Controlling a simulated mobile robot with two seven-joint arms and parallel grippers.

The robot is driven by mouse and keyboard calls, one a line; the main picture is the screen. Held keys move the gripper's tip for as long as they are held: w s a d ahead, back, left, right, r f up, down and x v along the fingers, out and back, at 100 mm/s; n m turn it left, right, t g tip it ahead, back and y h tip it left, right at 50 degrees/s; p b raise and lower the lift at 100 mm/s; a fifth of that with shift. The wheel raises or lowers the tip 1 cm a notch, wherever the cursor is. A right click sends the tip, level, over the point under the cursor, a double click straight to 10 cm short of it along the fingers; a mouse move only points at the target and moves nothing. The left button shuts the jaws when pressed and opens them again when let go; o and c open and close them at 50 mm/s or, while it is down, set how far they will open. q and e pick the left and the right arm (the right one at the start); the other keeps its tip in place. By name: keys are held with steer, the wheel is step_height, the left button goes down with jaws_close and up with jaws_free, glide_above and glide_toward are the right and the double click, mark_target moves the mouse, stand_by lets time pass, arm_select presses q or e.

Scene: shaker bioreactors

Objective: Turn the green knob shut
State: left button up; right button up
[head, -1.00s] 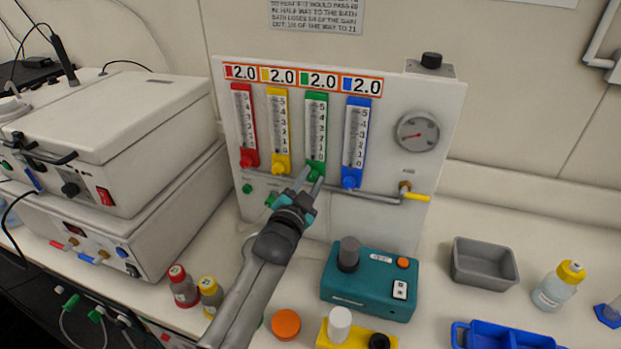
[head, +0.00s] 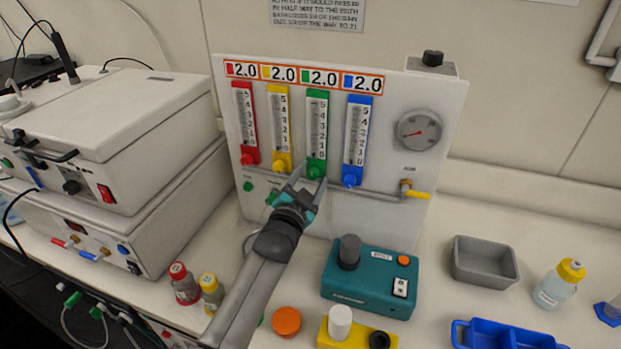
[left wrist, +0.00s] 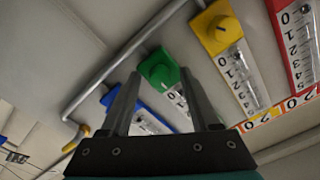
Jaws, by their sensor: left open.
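The green knob (head: 316,170) is at the foot of the green-framed flow tube (head: 317,125) on the white panel. My left gripper (head: 308,180) is open in front of and just below the knob in the head view. In the left wrist view my left gripper (left wrist: 163,82) has its two fingers apart, with the green knob between and beyond their tips. I see no contact. My right gripper is not in view.
The yellow knob (head: 278,165) and blue knob (head: 351,180) sit close on either side, with the red knob (head: 249,158) further left. A grey pipe (head: 375,195) runs along the panel. A teal device (head: 370,282) stands on the bench below.

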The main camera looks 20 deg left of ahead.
arm_select(q)
steer(key=shift+s, duration=0.1)
steer(key=s, duration=1.5)
steer(key=shift+a+b, duration=0.25)
steer(key=shift+b, duration=0.05)
